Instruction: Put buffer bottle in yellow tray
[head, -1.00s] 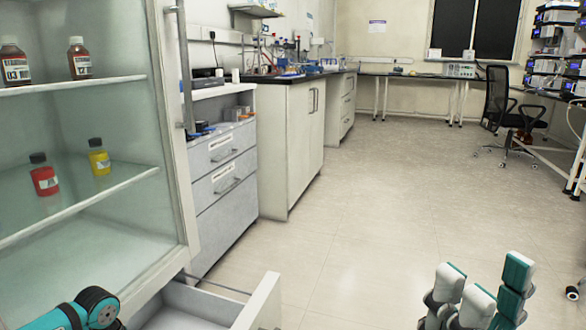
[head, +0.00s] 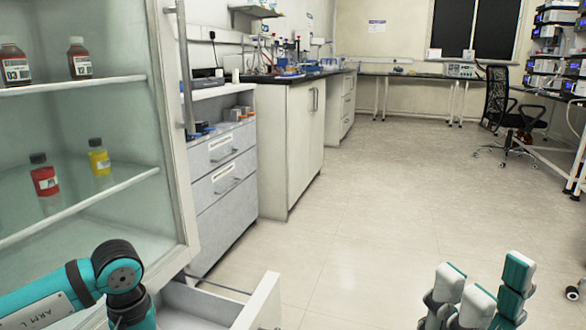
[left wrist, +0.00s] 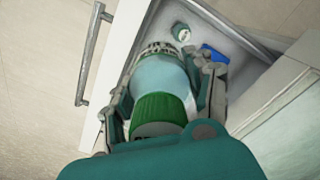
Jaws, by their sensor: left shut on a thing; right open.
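The buffer bottle (left wrist: 160,82), pale blue with a green cap, shows in the left wrist view. My left gripper (left wrist: 172,58) is shut on it, with a finger on either side of its body. The bottle is over or inside the open drawer (left wrist: 222,38); its height above the drawer floor is hard to tell. In the head view the left gripper and bottle are out of sight below my left arm. My right gripper (head: 478,290) is open and empty at the lower right, over the floor. I see no yellow tray.
A small white-and-green item (left wrist: 181,32) and a blue item (left wrist: 214,54) lie in the drawer. Above the drawer, a glass cabinet holds a red bottle (head: 44,178), a yellow bottle (head: 99,160) and two brown bottles. The floor (head: 380,210) ahead is clear.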

